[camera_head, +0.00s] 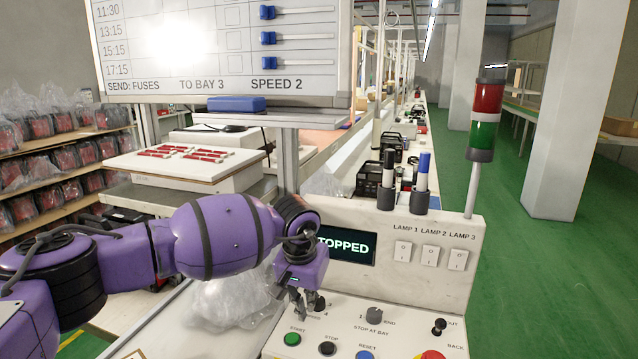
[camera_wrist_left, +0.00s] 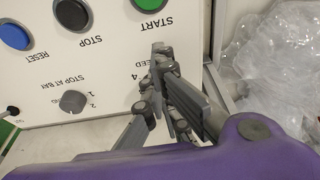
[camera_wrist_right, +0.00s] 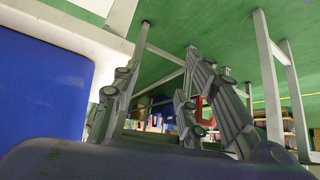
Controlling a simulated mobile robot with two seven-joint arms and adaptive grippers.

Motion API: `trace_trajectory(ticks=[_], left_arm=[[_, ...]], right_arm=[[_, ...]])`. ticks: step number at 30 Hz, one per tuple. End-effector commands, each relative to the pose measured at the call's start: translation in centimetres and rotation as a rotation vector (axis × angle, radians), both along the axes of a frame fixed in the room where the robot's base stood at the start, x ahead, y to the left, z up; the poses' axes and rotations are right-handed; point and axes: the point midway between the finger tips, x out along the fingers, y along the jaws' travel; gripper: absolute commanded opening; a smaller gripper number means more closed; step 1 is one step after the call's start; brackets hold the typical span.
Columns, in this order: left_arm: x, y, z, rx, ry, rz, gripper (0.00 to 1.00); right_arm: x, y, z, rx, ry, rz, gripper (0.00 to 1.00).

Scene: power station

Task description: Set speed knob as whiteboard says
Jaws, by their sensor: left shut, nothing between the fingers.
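The whiteboard (camera_head: 225,72) at the top left of the head view reads "SEND: FUSES TO BAY 3 SPEED 2". My left gripper (camera_head: 306,308) is shut and empty, fingers pointing down at the left part of the control panel (camera_head: 328,333), above the start button. In the left wrist view, its closed fingertips (camera_wrist_left: 162,62) cover the spot beside the partly hidden "SPEED" label and a "4". The speed knob itself is hidden behind the fingers, so its setting and any contact cannot be told. My right gripper (camera_wrist_right: 158,92) shows only in its own wrist view, open, away from the panel.
A green start button (camera_head: 292,339), a black stop button (camera_head: 327,348) and a stop-at-bay knob (camera_head: 374,315) are close by. The display (camera_head: 348,247) reads "STOPPED", partly covered by my arm. Lamp switches (camera_head: 430,255) and a signal tower (camera_head: 486,115) stand behind. Clear plastic bags (camera_head: 225,303) lie left.

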Motion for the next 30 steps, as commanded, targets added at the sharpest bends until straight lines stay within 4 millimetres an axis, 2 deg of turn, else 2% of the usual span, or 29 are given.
trace_trajectory(ticks=[12, 25, 30], left_arm=[[-0.4, 0.3, 0.7, -0.006, -0.01, -0.001, 0.0], [-0.5, 0.2, 5.7, -0.006, -0.01, -0.001, 0.0], [-0.6, 0.2, 6.4, -0.006, -0.005, -0.001, 0.0]], right_arm=[[0.4, 0.0, 0.7, 0.0, -0.009, 0.0, 0.4], [2.2, 0.0, 3.5, 0.0, -0.051, 0.0, 0.4], [2.6, 0.0, 3.9, 0.0, -0.059, 0.0, 0.4]])
